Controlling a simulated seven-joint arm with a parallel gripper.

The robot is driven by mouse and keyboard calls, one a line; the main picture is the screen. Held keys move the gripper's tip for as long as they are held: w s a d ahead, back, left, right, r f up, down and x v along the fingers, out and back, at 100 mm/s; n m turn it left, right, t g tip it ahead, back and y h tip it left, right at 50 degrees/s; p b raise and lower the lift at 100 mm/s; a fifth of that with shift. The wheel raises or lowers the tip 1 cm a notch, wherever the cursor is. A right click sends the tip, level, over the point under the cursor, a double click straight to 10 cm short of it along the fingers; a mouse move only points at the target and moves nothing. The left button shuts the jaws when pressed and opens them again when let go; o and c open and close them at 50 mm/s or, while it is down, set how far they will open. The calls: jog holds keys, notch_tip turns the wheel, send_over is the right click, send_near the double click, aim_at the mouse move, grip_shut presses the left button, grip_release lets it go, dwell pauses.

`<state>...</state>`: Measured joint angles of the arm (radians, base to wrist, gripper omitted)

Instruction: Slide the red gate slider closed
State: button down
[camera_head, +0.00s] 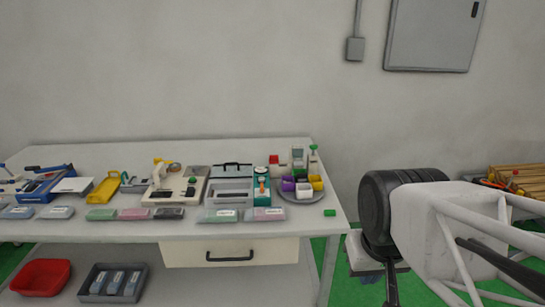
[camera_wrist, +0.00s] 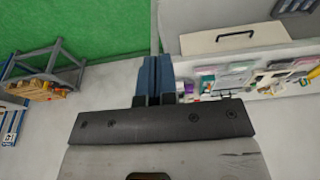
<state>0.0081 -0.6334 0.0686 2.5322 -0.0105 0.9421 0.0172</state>
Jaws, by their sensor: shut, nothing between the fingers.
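A small red block (camera_head: 273,159) sits on a pale piece near the back right of the white worktable (camera_head: 120,228); it may be the red gate slider, but it is too small to tell, and its open or closed position cannot be read. Beside it are pale upright pieces with green tops (camera_head: 313,147). In the wrist view, my gripper (camera_wrist: 162,62) has its two blue-grey fingers together, with nothing between them. My arm is at the right in the head view, clear of the table. The fingertips are not clear there.
A round grey tray (camera_head: 302,200) holds coloured cubes. Several devices and packets crowd the tabletop leftward. A drawer (camera_head: 230,254) is under the top, and a red bin (camera_head: 40,278) is on the lower shelf. A wooden pallet stack (camera_head: 520,180) stands at the far right.

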jog(key=c, duration=1.8)
grip_release()
jog(key=shift+c, duration=0.2)
